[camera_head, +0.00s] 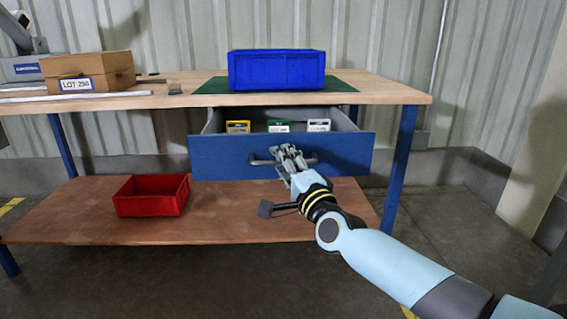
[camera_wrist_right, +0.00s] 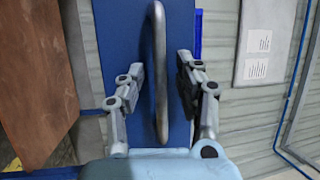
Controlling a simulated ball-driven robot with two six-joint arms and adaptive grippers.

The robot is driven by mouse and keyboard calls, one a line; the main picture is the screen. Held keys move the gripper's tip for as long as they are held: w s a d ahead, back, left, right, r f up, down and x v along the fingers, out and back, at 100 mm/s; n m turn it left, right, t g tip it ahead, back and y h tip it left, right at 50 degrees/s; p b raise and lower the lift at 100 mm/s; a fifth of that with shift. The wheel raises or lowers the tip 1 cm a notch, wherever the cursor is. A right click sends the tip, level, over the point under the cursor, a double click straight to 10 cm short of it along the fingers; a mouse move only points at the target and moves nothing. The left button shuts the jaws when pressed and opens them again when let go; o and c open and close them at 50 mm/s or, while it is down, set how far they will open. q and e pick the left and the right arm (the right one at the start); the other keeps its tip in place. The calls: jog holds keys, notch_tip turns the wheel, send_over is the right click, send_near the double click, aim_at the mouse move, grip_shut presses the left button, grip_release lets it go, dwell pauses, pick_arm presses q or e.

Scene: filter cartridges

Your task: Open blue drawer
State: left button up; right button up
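The blue drawer (camera_head: 228,160) under the workbench is pulled out, and its open inside shows in the head view. Several cartridge boxes stand in it: a yellow one (camera_head: 238,127), a green one (camera_head: 278,126) and a grey-white one (camera_head: 319,125). My right gripper (camera_head: 288,158) is at the drawer's front, at the metal handle (camera_head: 262,162). In the right wrist view the handle (camera_wrist_right: 161,60) runs between the two fingers, with a gap on each side. The right gripper is open. My left gripper is not in view.
A blue bin (camera_head: 277,70) stands on a green mat (camera_head: 213,86) on the workbench top. A cardboard box (camera_head: 88,72) is at the left. A red bin (camera_head: 151,196) sits on the lower shelf (camera_head: 80,215). Floor to the right is clear.

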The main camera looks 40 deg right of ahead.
jog(key=c, duration=0.6)
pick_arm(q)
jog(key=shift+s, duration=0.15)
pick_arm(e)
grip_shut()
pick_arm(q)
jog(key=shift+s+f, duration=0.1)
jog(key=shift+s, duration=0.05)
